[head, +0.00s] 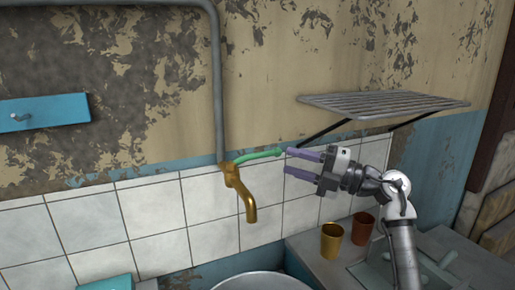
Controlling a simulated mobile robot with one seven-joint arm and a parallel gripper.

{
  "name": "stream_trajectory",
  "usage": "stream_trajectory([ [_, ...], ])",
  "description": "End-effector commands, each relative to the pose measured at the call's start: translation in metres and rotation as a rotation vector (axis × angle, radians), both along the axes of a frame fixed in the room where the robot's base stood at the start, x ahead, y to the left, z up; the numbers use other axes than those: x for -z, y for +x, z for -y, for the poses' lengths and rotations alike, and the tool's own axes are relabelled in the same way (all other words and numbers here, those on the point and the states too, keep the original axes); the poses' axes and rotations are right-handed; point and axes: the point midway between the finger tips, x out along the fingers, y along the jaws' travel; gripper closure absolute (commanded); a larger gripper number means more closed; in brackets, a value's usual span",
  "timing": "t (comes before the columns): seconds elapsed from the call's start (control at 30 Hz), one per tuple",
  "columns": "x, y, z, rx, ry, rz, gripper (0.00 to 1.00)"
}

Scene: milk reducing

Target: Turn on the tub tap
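The tub tap (240,190) is a brass spout at the end of a grey pipe on the tiled wall. Its green lever handle (258,154) points right from the top of the tap. My gripper (288,160) is open, with its two purple fingers apart and pointing left. The upper finger's tip is close to the right end of the lever; I cannot tell if they touch. The lower finger is below the lever, and nothing shows between the fingers. A round metal tub (262,281) stands below the tap, cut off by the lower picture edge.
A slatted metal rack (385,104) sticks out from the wall above my gripper. A gold cup (331,240) and a brown cup (362,228) stand on the counter below it. The grey pipe (217,85) runs down to the tap. A blue board with a hook (45,109) is at left.

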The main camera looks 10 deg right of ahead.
Motion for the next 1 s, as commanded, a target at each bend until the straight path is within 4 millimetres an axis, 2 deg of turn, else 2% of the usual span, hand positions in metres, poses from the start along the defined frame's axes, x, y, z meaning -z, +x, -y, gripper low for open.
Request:
stream_trajectory([
  [0.03,-0.005,0.007,-0.012,-0.005,-0.002,0.0,0.65],
  [0.2,-0.01,0.026,-0.041,-0.003,0.0,-0.001,0.65],
  [0.43,-0.014,0.045,-0.069,-0.002,0.0,-0.001,0.65],
  [0.6,-0.013,0.05,-0.076,0.0,0.0,0.0,0.65],
  [0.87,-0.013,0.05,-0.077,0.0,0.0,0.0,0.65],
  [1.0,-0.013,0.05,-0.077,0.0,0.0,0.0,0.82],
])
